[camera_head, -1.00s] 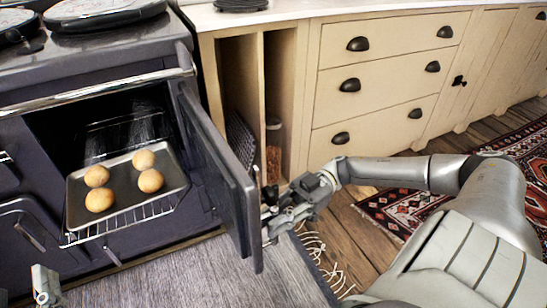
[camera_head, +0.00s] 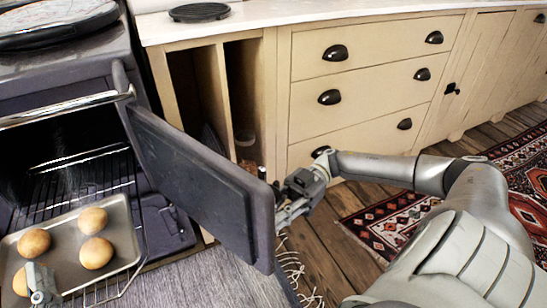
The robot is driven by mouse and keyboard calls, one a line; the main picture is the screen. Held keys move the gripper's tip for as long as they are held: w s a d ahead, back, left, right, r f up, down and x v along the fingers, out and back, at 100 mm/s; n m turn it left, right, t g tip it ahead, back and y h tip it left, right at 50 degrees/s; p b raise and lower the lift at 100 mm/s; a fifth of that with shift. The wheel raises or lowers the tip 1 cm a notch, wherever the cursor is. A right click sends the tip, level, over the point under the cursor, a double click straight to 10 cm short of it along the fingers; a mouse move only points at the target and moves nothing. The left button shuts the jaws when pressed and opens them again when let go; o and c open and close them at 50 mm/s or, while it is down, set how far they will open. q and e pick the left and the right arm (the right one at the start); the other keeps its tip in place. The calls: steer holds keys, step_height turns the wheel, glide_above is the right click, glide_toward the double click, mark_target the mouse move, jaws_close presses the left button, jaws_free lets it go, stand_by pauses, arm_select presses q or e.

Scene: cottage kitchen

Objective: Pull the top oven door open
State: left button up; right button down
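The dark top oven door (camera_head: 200,180) stands wide open, swung out to the right on its hinge side by the cream cabinets. My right gripper (camera_head: 283,212) is at the door's free edge, close against it or touching it. Its fingers are partly hidden, so I cannot tell whether they are open or shut. My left gripper (camera_head: 40,288) shows only in part at the bottom left, in front of the tray. Its fingers are not clear. The oven cavity (camera_head: 75,150) is open to view, with a wire rack inside.
A baking tray (camera_head: 125,240) with several round rolls (camera_head: 95,252) sits on the rack at the oven mouth. Cream drawers (camera_head: 370,95) with dark handles stand behind the door. A red patterned rug (camera_head: 385,225) lies on the wooden floor at the right.

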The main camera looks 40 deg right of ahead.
steer(key=shift+d, duration=0.15)
steer(key=c, duration=1.4)
jaws_free()
steer(key=shift+r, duration=0.1)
steer(key=shift+d, duration=0.1)
steer(key=shift+w+d, duration=0.2)
steer(key=shift+d, duration=1.75)
steer(key=shift+w+d, duration=0.2)
steer(key=shift+d, duration=1.8)
steer(key=shift+w+d, duration=0.2)
steer(key=shift+d, duration=1.75)
